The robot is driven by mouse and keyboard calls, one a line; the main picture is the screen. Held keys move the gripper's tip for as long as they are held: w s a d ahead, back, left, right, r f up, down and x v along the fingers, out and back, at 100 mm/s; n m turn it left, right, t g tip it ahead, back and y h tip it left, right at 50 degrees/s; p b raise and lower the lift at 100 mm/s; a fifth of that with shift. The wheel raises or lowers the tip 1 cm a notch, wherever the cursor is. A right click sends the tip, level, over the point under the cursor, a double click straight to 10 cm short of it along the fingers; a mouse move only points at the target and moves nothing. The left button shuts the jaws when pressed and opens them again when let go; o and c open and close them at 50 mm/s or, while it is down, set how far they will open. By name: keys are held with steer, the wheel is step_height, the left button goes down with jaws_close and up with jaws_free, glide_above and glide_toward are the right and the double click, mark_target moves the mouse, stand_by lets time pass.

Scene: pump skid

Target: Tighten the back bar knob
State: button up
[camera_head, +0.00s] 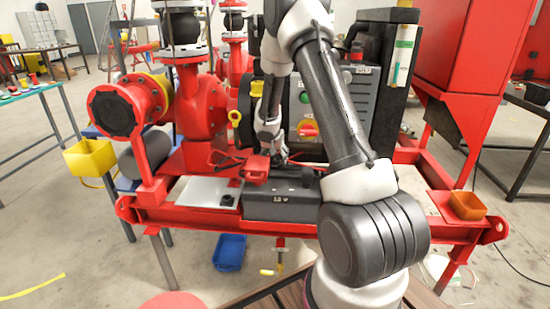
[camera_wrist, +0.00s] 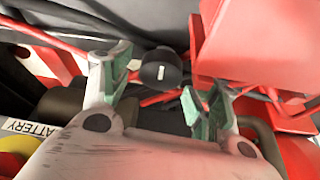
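In the wrist view a round black knob (camera_wrist: 160,68) with a small white mark shows between and just beyond my fingertips. My gripper (camera_wrist: 157,85) is open, with green-padded fingers on either side of the knob; I cannot tell whether either finger touches it. In the head view my gripper (camera_head: 279,155) is low behind the dark grey 12 V battery (camera_head: 283,207), partly hidden by my arm. I cannot make out the back knob clearly there. A battery label (camera_wrist: 30,130) shows at the left of the wrist view.
A red clamp-like part (camera_head: 256,168) sits at the battery's rear left, and a large red part (camera_wrist: 255,45) fills the wrist view's upper right, close to the right finger. The control panel (camera_head: 325,105) stands behind the battery. A pale plate (camera_head: 203,191) lies to its left.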

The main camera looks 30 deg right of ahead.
steer(key=v, duration=1.2)
stand_by(0.4)
